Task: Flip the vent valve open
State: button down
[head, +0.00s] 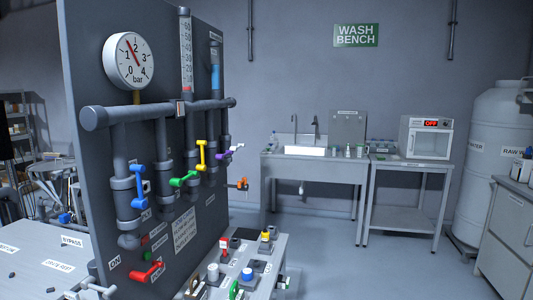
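A grey panel (88,60) with pipes fills the left half of the head view, seen at an angle. Several coloured valve handles sit on it: blue (138,187), green (184,179), yellow (202,155), purple (237,147), orange (243,184) and red (148,271). The blue and yellow handles stand upright along their pipes. The green, purple, orange and red ones lie crosswise or tilted. The small labels are too small to read, so I cannot tell which handle is the vent valve. My gripper is not in view.
A round bar gauge (129,61) hangs high on the panel. A ledge (262,260) with coloured knobs and switches lies below right. A wash bench (315,170), an oven (426,138) and a white tank (497,150) stand behind. The floor (400,270) at right is clear.

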aim_at(235, 148)
jog(key=i+l+u, duration=0.15)
jog(key=i+l, duration=1.3)
jog(key=i+j, duration=0.15)
jog(key=i, duration=0.25)
jog(key=i+j, duration=0.15)
jog(key=i, duration=0.2)
